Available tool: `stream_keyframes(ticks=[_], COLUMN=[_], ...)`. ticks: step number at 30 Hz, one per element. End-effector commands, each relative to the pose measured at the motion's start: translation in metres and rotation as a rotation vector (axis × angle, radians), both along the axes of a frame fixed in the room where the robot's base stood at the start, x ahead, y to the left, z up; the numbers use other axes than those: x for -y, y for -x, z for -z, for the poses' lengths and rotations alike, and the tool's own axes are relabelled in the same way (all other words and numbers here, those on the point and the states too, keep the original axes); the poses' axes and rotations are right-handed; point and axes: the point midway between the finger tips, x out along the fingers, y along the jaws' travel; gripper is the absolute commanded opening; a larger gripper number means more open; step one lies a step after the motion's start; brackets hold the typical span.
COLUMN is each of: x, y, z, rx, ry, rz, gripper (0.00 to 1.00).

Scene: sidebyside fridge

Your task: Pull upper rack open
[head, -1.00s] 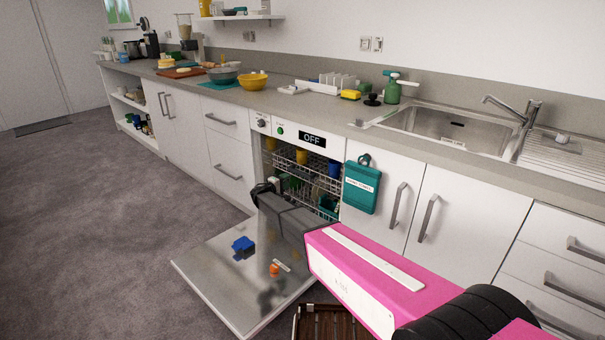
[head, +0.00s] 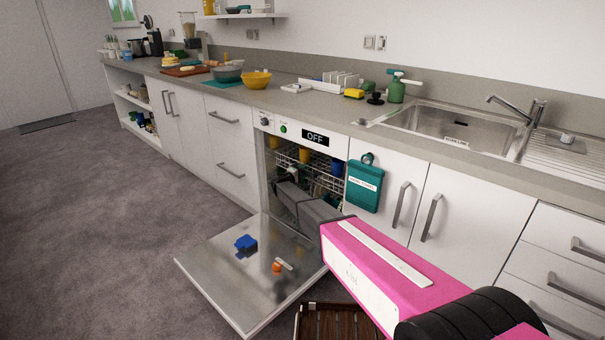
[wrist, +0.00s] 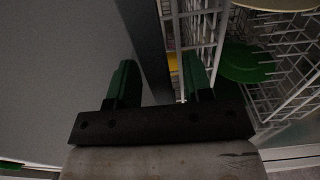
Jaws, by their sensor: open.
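The dishwasher stands open under the counter. Its upper rack (head: 326,182) is a white wire basket inside the opening, holding yellow and blue cups. My gripper (wrist: 160,82) is open and empty, with two green fingers. In the head view my grey wrist is at the dishwasher's opening, in front of the rack's left part, and hides some of it; the fingertips cannot be made out there. In the wrist view, white rack wires (wrist: 202,28) lie beyond and right of the right finger. A dark grey upright edge runs between the fingers. Contact with the rack cannot be told.
The lowered dishwasher door (head: 225,278) carries a blue object (head: 246,245) and a small orange one (head: 277,267). A teal sign pouch (head: 364,185) hangs right of the opening. A brown slatted object (head: 330,322) lies below. Floor at left is clear.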

Motion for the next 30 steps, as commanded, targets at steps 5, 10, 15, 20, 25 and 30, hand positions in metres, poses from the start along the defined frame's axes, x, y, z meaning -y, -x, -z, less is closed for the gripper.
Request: stream_keyframes(ticks=[5,10,15,20,25,30], x=[0.0,0.0,-0.003,-0.013,-0.035,-0.064], y=[0.0,0.0,0.005,0.02,0.049,0.086], z=[0.0,0.0,0.0,0.0,0.0,0.0], rx=[0.0,0.0,0.0,-0.001,-0.002,-0.001], ry=[0.0,0.0,0.0,-0.001,-0.001,0.0], rz=[0.0,0.001,0.001,0.001,0.0,-0.001], gripper=[0.17,0.0,0.0,0.0,0.0,0.0])
